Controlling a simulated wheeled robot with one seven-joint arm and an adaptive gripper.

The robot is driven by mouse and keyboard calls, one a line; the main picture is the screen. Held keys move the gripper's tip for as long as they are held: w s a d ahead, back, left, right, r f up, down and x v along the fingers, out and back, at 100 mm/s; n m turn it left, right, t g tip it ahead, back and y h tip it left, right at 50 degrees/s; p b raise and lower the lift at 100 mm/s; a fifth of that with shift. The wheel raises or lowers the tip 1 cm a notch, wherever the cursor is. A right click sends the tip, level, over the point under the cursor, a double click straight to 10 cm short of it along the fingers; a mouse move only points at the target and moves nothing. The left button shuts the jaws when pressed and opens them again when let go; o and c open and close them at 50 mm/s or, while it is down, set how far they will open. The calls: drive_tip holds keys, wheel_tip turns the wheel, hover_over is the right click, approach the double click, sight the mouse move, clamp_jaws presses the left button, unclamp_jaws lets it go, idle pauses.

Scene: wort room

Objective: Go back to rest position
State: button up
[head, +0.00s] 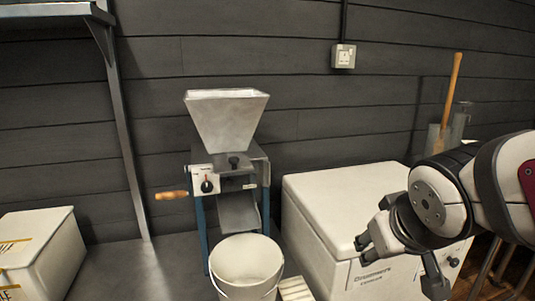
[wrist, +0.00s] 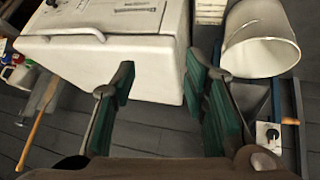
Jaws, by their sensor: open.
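My gripper (head: 398,262) is at the right of the head view, in front of the white chest box (head: 335,205). In the wrist view my gripper (wrist: 160,88) has its two green-padded fingers spread wide apart, with nothing between them but a view of the floor and the edge of the white chest box (wrist: 140,60). The gripper is open and empty. In the head view my arm reaches in from the right edge and hides part of the box's right side.
A grain mill with a hopper (head: 227,120) stands at the centre, with a white bucket (head: 246,268) before it. A white bin (head: 40,255) is at the left. A wooden handle (head: 450,95) leans at the back right. Some grey floor (head: 135,270) shows clear left of the mill.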

drive_tip(key=s+m+g+y, duration=0.15)
drive_tip(key=s+g, duration=0.55)
drive_tip(key=s, duration=1.6)
wheel_tip(320, 180, up, 22)
drive_tip(key=t+p, duration=0.3)
drive_tip(key=p, duration=1.8)
drive_tip(key=shift+w+d+t, duration=0.15)
drive_tip(key=shift+w+t, duration=0.1)
drive_tip(key=shift+t, duration=0.05)
